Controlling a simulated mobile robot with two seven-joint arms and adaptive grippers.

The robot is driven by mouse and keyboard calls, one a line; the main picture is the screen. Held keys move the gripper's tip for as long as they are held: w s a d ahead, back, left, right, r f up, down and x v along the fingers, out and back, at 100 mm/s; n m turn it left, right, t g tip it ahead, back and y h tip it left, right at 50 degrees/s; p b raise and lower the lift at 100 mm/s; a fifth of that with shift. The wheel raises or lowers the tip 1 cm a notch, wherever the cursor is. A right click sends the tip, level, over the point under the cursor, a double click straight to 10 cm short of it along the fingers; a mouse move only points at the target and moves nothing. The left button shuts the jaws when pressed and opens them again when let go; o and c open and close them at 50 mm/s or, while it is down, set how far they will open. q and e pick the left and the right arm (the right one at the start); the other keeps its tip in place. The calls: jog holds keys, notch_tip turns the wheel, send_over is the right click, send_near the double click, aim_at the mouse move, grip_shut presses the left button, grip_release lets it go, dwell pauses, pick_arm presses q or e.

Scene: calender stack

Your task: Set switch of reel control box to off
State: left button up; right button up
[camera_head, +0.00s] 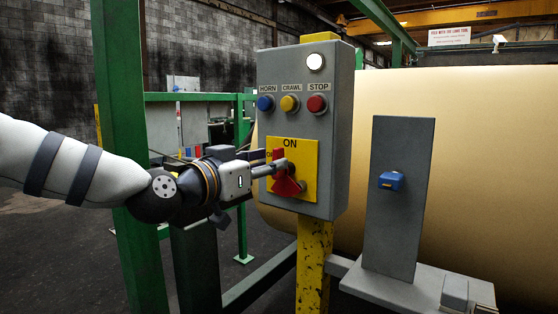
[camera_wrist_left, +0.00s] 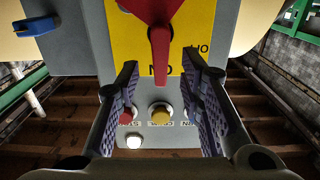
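The reel control box (camera_head: 335,150) is a grey box on a yellow post. Its red switch (camera_head: 287,186) sits on a yellow plate (camera_head: 306,160) low on the front, and its handle points up toward the word ON. In the left wrist view, which shows the box upside down, the red handle (camera_wrist_left: 160,45) also points at ON. My left gripper (camera_head: 277,163) is at the switch, partly covering the handle and the plate's left lettering. In the wrist view its two fingers are apart, one on each side of the handle tip, with visible gaps. My right gripper is not in view.
Blue, yellow and red buttons (camera_head: 317,104) and a white lamp (camera_head: 315,61) are above the switch. A grey panel with a blue knob (camera_head: 391,181) stands to the right, before a large tan roll (camera_head: 480,150). A green post (camera_head: 130,160) stands behind my left arm.

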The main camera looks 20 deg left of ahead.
aim_at(282, 174)
pick_arm(q)
jog(key=x, duration=0.4)
jog(key=shift+w, duration=0.1)
